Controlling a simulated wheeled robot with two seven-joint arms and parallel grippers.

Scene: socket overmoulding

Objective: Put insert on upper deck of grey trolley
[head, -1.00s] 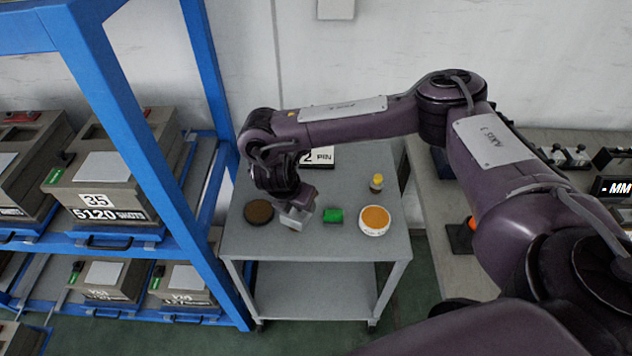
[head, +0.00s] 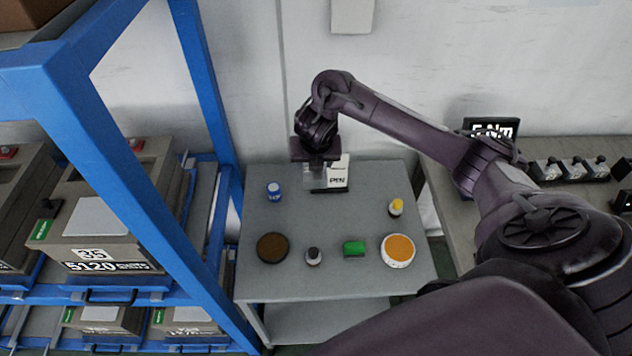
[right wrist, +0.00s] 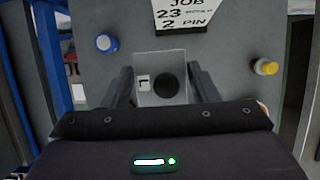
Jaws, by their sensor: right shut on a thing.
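The insert, a pale grey block with a small marked label and a dark round spot, sits between the fingers of my right gripper (head: 316,164) in the right wrist view (right wrist: 150,63). The gripper is shut on it. In the head view the insert (head: 314,180) shows as a grey shape below the gripper, partly overlapping the job sign. The gripper is over the back middle of the grey trolley's upper deck (head: 345,217). I cannot tell whether the insert touches the deck. My left gripper is not in view.
The deck holds a job sign (head: 338,176), blue-capped bottle (head: 274,192), yellow-capped bottle (head: 395,207), brown disc (head: 272,247), black-and-white bottle (head: 313,256), green block (head: 354,248) and orange-topped tub (head: 398,250). A blue rack (head: 140,150) stands left, a bench (head: 560,150) right. Mid-deck is clear.

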